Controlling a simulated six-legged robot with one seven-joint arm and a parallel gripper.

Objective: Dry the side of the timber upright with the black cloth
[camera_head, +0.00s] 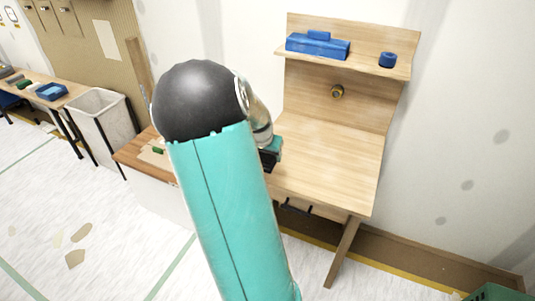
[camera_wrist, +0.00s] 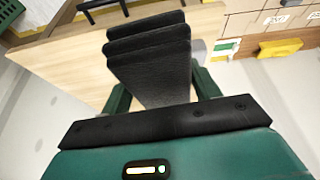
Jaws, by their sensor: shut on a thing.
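My gripper (camera_wrist: 161,92) is shut on the black cloth (camera_wrist: 150,62). The cloth is folded in several dark layers and sticks out beyond the green fingers, over pale wood in the wrist view. In the head view my gripper (camera_head: 270,153) shows only in part, beside the left edge of the wooden desk; my teal arm hides much of it. A narrow timber upright (camera_head: 138,66) stands against the wall left of my arm, its lower part hidden. The cloth is apart from this timber.
The desk (camera_head: 325,155) has a shelf with a blue block (camera_head: 318,45) and a blue roll (camera_head: 388,60). A white bin (camera_head: 101,112) and a side table (camera_head: 62,92) stand at left. A yellow container (camera_wrist: 281,48) shows in the wrist view.

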